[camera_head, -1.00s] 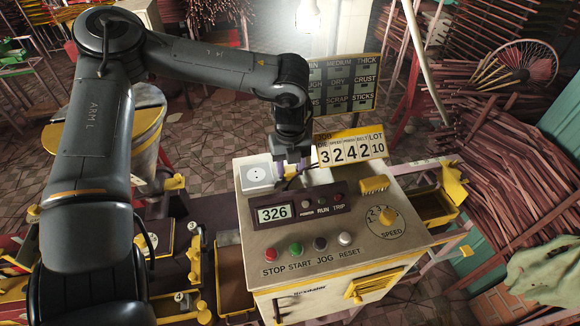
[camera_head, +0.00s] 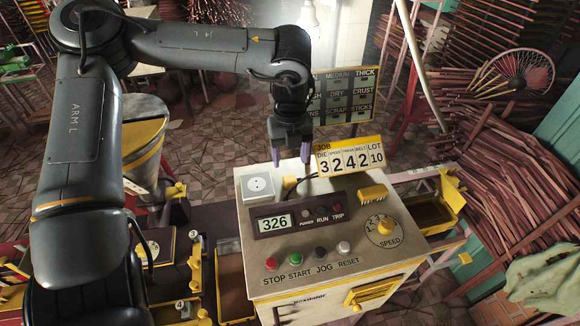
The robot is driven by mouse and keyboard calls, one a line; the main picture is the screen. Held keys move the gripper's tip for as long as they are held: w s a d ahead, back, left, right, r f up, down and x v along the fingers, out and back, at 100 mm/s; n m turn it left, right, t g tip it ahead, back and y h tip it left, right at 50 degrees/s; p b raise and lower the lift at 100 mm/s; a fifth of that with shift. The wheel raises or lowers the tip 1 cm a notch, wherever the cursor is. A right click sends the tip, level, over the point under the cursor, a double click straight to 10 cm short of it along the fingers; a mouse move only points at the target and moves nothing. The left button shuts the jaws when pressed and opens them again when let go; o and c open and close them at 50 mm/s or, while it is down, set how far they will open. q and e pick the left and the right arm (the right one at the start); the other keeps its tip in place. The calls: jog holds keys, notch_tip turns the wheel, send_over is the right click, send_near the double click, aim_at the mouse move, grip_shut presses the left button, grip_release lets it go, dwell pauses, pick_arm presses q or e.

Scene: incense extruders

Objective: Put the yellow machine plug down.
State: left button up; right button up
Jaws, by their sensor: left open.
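My left gripper (camera_head: 291,157) is above the back of the cream control console (camera_head: 300,250), pointing down. Its two purplish fingertips are apart and nothing shows between them. My right gripper is not in view.
The yellow-topped job sign (camera_head: 350,156) stands at the console's back edge, close right of my left gripper. The 326 display panel (camera_head: 274,222), several buttons and the yellow speed dial (camera_head: 386,226) occupy the console front. Incense stick bundles fill the right.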

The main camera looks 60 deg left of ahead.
pick_arm(q)
jog(key=shift+r, duration=2.55)
